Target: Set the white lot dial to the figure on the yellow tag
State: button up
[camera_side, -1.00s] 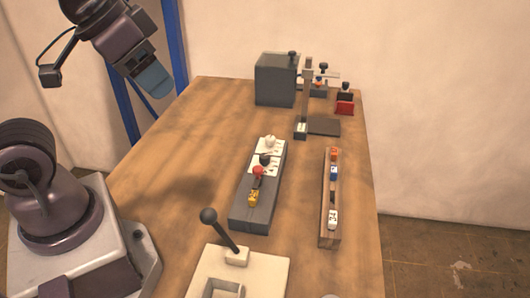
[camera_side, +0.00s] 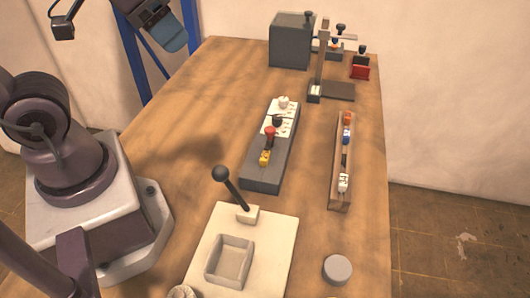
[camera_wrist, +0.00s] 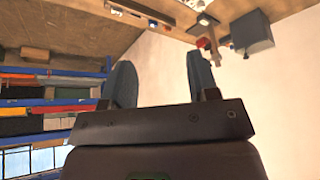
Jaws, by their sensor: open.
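A white knob (camera_side: 283,102), likely the white lot dial, sits on a pale marked plate at the far end of a long grey block (camera_side: 263,180) in the side view. A black knob (camera_side: 277,120), a red knob (camera_side: 270,132) and a yellow piece (camera_side: 265,158) follow it along the block. I cannot tell whether the yellow piece is the tag, and no figure is readable. My gripper (camera_side: 166,38) is high at the upper left, well away from the block. In the wrist view its blue fingers (camera_wrist: 160,62) are apart, with nothing between them.
A narrow wooden rack (camera_side: 339,190) with small coloured pieces stands right of the block. A cream base with a black-knobbed lever (camera_side: 221,174) stands in front. A grey box (camera_side: 290,42) and a post stand (camera_side: 320,70) are at the back. Bare wood lies left of the block.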

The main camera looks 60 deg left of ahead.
jog(key=n+g, duration=0.6)
jog(key=n, duration=1.8)
send_over(285, 99)
notch_tip(285, 99, down, 18)
notch_tip(285, 99, down, 12)
jog(key=shift+f, duration=0.2)
